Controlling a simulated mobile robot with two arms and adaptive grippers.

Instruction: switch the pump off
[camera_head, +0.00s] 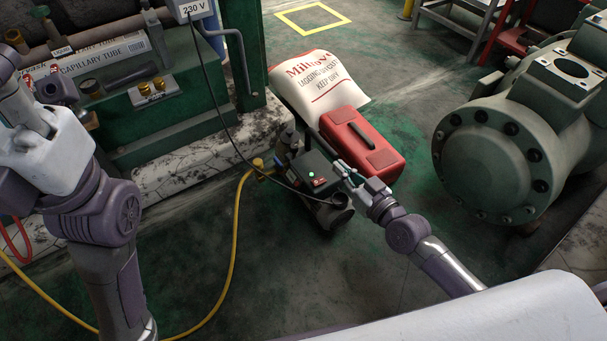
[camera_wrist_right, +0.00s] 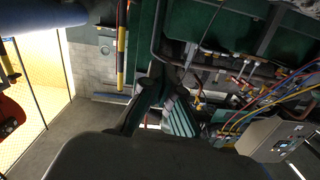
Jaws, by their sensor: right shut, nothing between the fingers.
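The pump (camera_head: 312,172) is a dark boxy unit on the floor in the middle of the head view. A green light (camera_head: 311,174) glows on its top. A small red switch (camera_head: 319,182) sits beside the light. My right gripper (camera_head: 341,169) is shut and empty, just right of the switch at the pump's edge. I cannot tell whether it touches the pump. Its fingers also show in the wrist view (camera_wrist_right: 160,95), where the pump cannot be made out. My left arm stands at the left by the green unit; its fingertips are not clear.
A red toolbox (camera_head: 362,145) and a white sack (camera_head: 318,82) lie behind the pump. A black cable runs down to the pump from a 230 V box (camera_head: 193,9). A yellow hose (camera_head: 233,235) curves across the floor. A large green flanged machine (camera_head: 490,165) stands at right.

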